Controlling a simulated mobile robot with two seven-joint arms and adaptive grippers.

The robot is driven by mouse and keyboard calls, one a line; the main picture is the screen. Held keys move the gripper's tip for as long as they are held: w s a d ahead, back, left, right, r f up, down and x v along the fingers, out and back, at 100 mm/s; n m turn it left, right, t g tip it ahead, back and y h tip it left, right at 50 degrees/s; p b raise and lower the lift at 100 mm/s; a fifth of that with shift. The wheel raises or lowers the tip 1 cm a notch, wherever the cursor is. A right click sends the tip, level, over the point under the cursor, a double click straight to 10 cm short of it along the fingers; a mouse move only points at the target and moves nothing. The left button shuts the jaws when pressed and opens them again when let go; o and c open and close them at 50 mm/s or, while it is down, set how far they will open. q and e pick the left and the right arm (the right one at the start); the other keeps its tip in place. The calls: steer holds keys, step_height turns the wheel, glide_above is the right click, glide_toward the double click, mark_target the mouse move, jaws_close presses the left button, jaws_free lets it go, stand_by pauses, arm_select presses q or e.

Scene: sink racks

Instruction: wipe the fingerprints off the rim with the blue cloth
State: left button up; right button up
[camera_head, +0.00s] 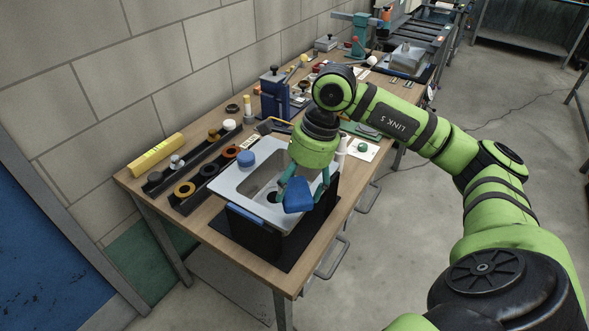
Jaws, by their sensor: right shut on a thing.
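My right gripper (306,188) points down over the right part of a steel sink (228,183). It is shut on the blue cloth (297,196), a folded-looking blue block between its fingers. The cloth is above or at the sink's right rim; I cannot tell whether it touches. The sink sits in a dark stand on a black mat, with its basin and dark drain partly hidden by the gripper. The fingerprints are too small to make out. My left gripper is not in view.
A blue fixture (273,97) stands behind. The bench's front left corner is clear.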

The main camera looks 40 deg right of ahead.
steer(key=shift+r+p, duration=0.65)
steer(key=shift+r, duration=0.75)
steer(key=shift+a+f, duration=0.1)
